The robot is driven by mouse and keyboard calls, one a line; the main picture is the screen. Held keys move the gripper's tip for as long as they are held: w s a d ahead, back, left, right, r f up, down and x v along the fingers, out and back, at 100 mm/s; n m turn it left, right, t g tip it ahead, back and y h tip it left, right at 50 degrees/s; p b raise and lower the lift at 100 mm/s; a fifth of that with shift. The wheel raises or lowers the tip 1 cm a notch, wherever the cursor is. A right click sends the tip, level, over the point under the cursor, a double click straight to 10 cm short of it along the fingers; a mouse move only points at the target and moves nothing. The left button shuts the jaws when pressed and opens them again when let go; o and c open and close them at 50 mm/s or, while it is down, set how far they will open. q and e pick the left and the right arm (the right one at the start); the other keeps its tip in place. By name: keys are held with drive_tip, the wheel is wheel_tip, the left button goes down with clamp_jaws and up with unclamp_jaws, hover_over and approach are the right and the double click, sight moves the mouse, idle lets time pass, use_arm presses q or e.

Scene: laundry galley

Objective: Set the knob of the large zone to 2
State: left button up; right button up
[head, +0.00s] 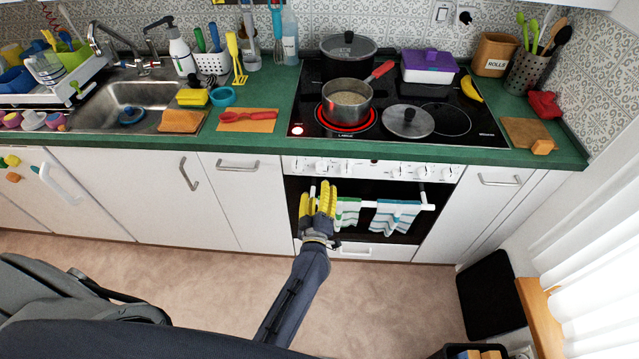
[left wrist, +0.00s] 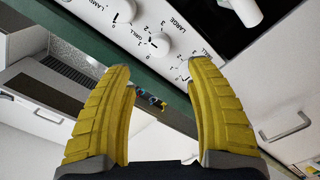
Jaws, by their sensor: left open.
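The white control panel (head: 375,168) with its row of knobs runs along the front of the stove. In the left wrist view the knob of the large zone (left wrist: 158,45) is a round white dial beside the word LARGE, with a printed scale around it. Its exact setting is too small to read. My left gripper (head: 325,188) has yellow fingers. It is open and empty, just in front of the oven near the panel's left part. In the left wrist view the knob shows beyond and between the open fingertips (left wrist: 160,72), apart from them. My right gripper is out of view.
The large zone glows red under a pot (head: 347,100) with a red handle. A towel bar (head: 428,207) with striped towels (head: 392,217) crosses the oven front close to my gripper. Another knob (left wrist: 122,12) sits near the large zone's knob.

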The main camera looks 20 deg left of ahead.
sight(322, 171)
use_arm(q)
drive_tip(key=shift+v, duration=0.9)
drive_tip(key=shift+o, duration=0.2)
drive_tip(key=shift+s+f, duration=0.1)
drive_tip(key=shift+f, duration=0.05)
drive_tip(key=shift+c, duration=1.1)
drive_tip(key=shift+s+d+f+h, duration=0.15)
drive_tip(key=shift+s+d+f, duration=0.1)
drive_tip(key=shift+s, duration=0.25)
drive_tip(key=shift+s+d+f+h, duration=0.15)
drive_tip(key=shift+s+d, duration=0.1)
drive_tip(key=shift+s, duration=0.25)
drive_tip(key=shift+c, duration=0.6)
drive_tip(key=w+a+n, duration=0.1)
drive_tip(key=w+n, duration=0.3)
drive_tip(key=n, duration=0.1)
drive_tip(key=w+a+n, duration=0.1)
drive_tip(key=w+n, duration=0.4)
drive_tip(key=w+a+r+n, duration=0.1)
drive_tip(key=w+n, duration=0.4)
drive_tip(key=n, duration=0.1)
drive_tip(key=shift+a, duration=0.15)
drive_tip(key=shift+c, duration=0.2)
